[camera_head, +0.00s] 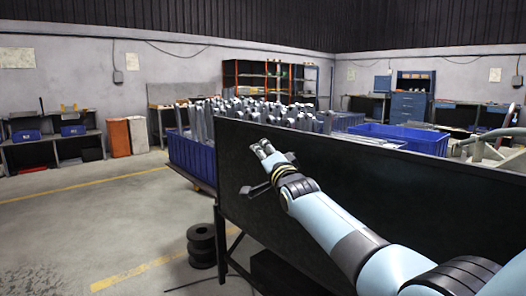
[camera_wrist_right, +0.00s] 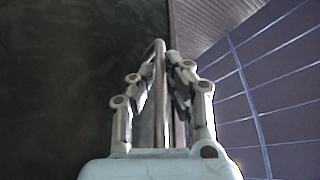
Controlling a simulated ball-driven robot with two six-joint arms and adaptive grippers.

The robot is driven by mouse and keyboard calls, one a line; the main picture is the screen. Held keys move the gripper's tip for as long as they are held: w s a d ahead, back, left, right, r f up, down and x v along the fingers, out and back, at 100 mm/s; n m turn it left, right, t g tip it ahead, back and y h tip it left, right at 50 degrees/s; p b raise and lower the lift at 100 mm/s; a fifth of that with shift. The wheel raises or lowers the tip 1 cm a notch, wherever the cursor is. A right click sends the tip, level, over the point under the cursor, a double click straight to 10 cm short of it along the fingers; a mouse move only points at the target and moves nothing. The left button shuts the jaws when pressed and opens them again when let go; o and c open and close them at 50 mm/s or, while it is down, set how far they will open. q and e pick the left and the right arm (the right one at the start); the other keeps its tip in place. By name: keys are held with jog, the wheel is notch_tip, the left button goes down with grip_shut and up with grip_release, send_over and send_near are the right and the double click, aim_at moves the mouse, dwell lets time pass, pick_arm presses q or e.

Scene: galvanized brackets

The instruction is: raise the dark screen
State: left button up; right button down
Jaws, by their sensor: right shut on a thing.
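The dark screen (camera_head: 330,178) is a wide black panel on a dark frame, standing upright across the middle and right of the head view. Its dark face also fills the left of the right wrist view (camera_wrist_right: 50,80). My right gripper (camera_head: 262,149) reaches to the screen near its left part, just below the top edge in the picture. In the wrist view the fingers (camera_wrist_right: 160,95) are closed on a narrow grey bar at the border of the dark face. My left gripper is not in view.
Behind the screen stand blue crates (camera_head: 191,157) with many grey metal brackets, and another blue crate (camera_head: 400,136) is at the right. Black spools (camera_head: 202,244) stand on the floor left of the screen. The floor at the left is open.

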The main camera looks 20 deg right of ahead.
jog(key=shift+r, duration=0.35)
jog(key=c, duration=1.6)
grip_release()
jog(key=shift+o, duration=1.1)
jog(key=shift+f, duration=0.1)
jog(key=v, duration=1.2)
jog(key=shift+f, duration=0.1)
